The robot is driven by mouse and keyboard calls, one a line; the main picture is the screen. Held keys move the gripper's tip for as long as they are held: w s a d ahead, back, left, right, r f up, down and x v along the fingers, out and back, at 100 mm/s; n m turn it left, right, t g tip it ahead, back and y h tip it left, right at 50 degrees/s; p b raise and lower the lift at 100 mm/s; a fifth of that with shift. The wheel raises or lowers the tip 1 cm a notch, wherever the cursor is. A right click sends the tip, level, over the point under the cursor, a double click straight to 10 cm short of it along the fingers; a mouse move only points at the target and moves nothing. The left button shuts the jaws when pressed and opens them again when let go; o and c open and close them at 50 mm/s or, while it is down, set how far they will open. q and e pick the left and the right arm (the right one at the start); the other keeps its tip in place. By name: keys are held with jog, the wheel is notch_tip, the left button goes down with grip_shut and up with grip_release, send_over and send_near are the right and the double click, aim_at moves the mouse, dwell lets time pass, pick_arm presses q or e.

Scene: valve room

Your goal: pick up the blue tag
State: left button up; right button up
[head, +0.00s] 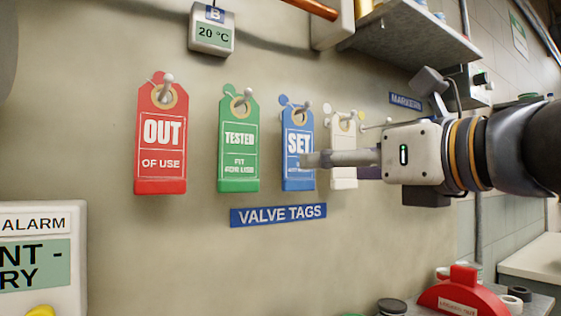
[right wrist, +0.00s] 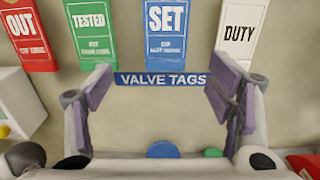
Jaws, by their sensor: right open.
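The blue tag (head: 296,130), marked SET, hangs on a wall peg between the green TESTED tag (head: 238,140) and a white tag (head: 343,135). My right gripper (head: 308,160) reaches in from the right, and its fingertips overlap the lower part of the blue tag in the head view. In the right wrist view the blue tag (right wrist: 167,30) is upright beyond the open fingers (right wrist: 160,88), roughly centred between them. Nothing is between the fingers, and I cannot tell whether they touch the tag. The left gripper does not show.
A red OUT OF USE tag (head: 161,140) hangs at the left. A VALVE TAGS sign (head: 278,215) is on the wall below the tags. A shelf (head: 415,35) juts out above right. A red object (head: 463,295) sits at the lower right.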

aim_at(299, 178)
jog(key=x, duration=1.1)
jog(key=shift+w+d+r, duration=0.1)
jog(key=shift+w+d, duration=0.05)
jog(key=shift+d, duration=0.3)
jog(key=shift+c, duration=1.3)
jog(key=c, duration=0.7)
